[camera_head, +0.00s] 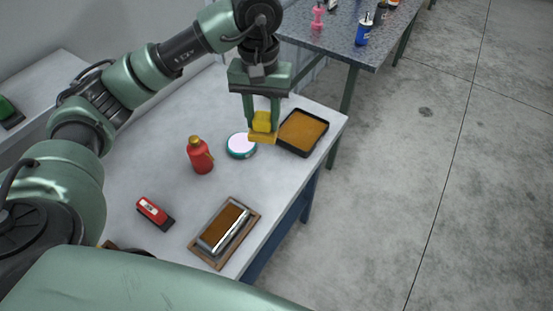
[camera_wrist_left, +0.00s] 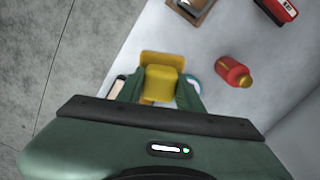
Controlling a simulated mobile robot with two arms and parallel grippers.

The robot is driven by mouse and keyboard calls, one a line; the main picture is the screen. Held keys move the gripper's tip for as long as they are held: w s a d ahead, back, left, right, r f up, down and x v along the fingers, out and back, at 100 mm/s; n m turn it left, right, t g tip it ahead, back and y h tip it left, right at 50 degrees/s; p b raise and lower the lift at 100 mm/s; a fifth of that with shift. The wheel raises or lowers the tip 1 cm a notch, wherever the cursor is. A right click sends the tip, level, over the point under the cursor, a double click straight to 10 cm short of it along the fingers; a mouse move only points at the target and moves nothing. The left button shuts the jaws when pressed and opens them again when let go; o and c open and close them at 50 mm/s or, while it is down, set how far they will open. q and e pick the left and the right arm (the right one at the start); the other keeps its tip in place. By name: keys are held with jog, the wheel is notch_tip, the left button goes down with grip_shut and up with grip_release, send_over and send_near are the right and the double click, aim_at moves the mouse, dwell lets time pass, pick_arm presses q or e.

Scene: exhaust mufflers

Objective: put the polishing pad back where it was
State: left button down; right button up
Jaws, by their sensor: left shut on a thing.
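The polishing pad (camera_head: 262,137) is a yellow block with a flat lower part and a raised grip on top. My left gripper (camera_head: 262,120) points down and is shut on the raised grip. The pad appears held above the white table, between the round tin and the black tray; its exact height is hard to tell. In the left wrist view the pad (camera_wrist_left: 161,60) sits between the fingers of the left gripper (camera_wrist_left: 160,88). My right gripper is in neither view.
A black tray with an orange-brown surface (camera_head: 304,131) is right of the pad. A round teal tin (camera_head: 241,146), a red bottle (camera_head: 200,156), a red stapler-like item (camera_head: 154,213) and a wooden tray (camera_head: 208,258) holding a metal muffler (camera_head: 224,228) stand on the white table (camera_head: 170,175).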

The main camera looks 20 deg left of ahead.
aim_at(265, 132)
pick_arm(q)
jog(key=shift+w+d+f, duration=0.1)
jog(key=shift+f, duration=0.05)
jog(key=f, duration=0.1)
jog(key=f+p, duration=0.1)
jog(key=f, duration=0.1)
jog(key=shift+s+d+f, duration=0.15)
jog(key=shift+s+d, duration=0.1)
jog(key=shift+s, duration=0.15)
notch_tip(265, 132, down, 11)
jog(key=p, duration=0.3)
jog(key=shift+f, duration=0.2)
notch_tip(265, 132, down, 4)
jog(key=shift+r+p, duration=0.25)
jog(key=shift+p, duration=0.5)
jog(key=shift+f, duration=0.35)
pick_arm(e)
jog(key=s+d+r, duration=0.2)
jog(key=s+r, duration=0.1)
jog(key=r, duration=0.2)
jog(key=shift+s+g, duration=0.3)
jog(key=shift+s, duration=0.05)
